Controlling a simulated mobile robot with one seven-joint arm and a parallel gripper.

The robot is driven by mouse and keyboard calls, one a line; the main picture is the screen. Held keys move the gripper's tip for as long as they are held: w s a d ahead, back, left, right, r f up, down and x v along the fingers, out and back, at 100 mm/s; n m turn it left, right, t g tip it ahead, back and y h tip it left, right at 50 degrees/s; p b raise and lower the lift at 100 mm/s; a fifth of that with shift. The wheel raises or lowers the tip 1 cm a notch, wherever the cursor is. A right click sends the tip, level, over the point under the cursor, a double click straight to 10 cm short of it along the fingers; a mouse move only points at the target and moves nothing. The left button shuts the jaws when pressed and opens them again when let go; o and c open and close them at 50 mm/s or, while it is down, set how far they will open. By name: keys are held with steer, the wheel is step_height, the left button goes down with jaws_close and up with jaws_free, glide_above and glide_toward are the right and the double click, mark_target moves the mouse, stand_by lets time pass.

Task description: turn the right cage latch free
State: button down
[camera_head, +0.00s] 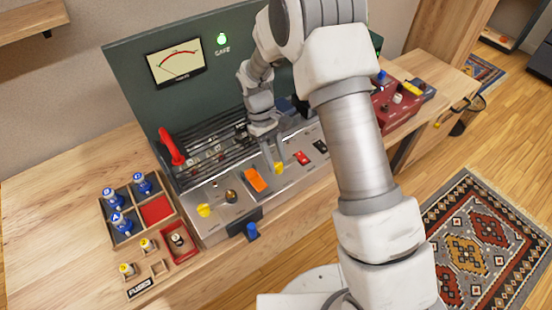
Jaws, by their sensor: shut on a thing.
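The amp's cage (203,150) is a set of dark bars over the back of the metal deck. The right cage latch (279,168) is a small yellow knob on the deck in front of it. The left cage latch (204,210) is a similar yellow knob near the deck's left front corner. My gripper (275,161) points down at the right latch, with its fingers shut on it. The fingers partly hide the latch, and its exact turn cannot be told. My arm hides the right part of the amp.
An orange switch (255,180) and red switch (302,158) flank the right latch. A red handle (171,146) stands at the cage's left. A wooden tray (122,236) with blue-topped tubes and fuses lies left. A red box (392,106) sits right.

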steer(key=shift+m, duration=0.4)
steer(key=c, duration=0.5)
jaws_free()
steer(key=v, duration=0.5)
steer(key=p+v, duration=0.1)
steer(key=v, duration=1.1)
steer(key=shift+w+d+r, duration=0.2)
steer(key=shift+r, duration=0.05)
